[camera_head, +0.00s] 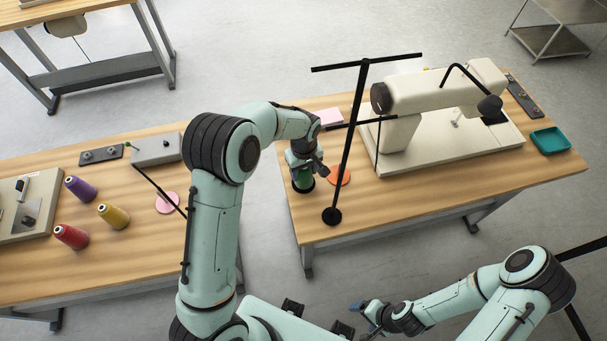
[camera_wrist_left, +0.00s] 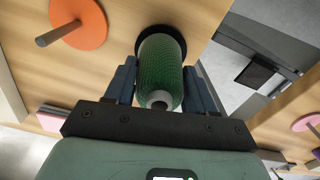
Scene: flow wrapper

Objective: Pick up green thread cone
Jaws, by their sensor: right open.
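The green thread cone (camera_head: 304,181) stands on a black round base at the left end of the right-hand table. My left gripper (camera_head: 303,165) is over it from above. In the left wrist view the green cone (camera_wrist_left: 160,72) lies between the two fingers of my left gripper (camera_wrist_left: 161,85). The fingers are close along both its sides; I cannot tell whether they press on it. The cone's far end meets the black base. My right gripper (camera_head: 363,312) is open and empty, low at the front, away from the tables.
A sewing machine (camera_head: 425,93) is farther right. On the left table stand purple (camera_head: 80,188), yellow (camera_head: 114,215) and red (camera_head: 71,236) cones.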

